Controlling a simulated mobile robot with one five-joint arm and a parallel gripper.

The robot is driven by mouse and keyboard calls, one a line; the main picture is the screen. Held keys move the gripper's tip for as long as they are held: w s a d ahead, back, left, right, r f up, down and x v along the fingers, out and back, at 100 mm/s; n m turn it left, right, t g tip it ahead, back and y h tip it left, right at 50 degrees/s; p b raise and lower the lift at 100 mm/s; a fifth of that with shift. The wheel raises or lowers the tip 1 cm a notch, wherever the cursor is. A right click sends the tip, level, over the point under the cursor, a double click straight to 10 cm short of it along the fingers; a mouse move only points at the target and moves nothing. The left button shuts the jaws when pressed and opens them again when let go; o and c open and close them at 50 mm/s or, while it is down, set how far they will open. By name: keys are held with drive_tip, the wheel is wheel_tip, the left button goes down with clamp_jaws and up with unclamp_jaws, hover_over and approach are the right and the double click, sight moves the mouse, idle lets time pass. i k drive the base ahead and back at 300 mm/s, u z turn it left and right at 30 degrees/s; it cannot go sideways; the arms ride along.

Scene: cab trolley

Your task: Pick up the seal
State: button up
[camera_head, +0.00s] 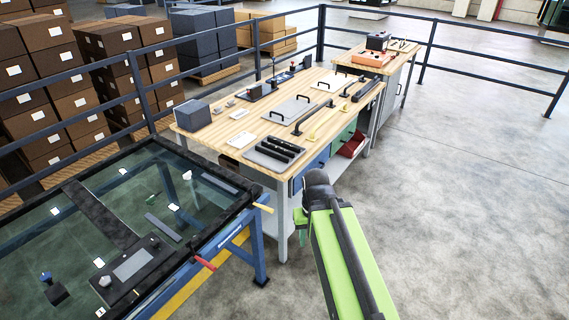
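I cannot tell for sure which thing is the seal. Several dark rods (281,146) lie side by side on a grey tray (262,159) at the near end of the wooden workbench (240,122). A large glass pane (60,225) with a thick black border (235,180) lies on the blue trolley (258,250) at the left. My green arm (345,260) reaches up from the bottom, right of the trolley, and its dark rounded end (318,183) shows in front of the bench. No gripper fingers can be made out, and nothing held is visible.
The bench also carries a grey box (192,115), flat plates with black handles (290,108) and small parts. A red bin (352,144) sits under its edge. A second bench (385,62) stands behind. Dark railings enclose the area. The floor (470,210) at right is clear.

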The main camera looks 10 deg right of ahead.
sight(283, 159)
drive_tip(key=u, duration=0.2)
drive_tip(key=i, duration=0.9)
drive_tip(key=z, duration=0.1)
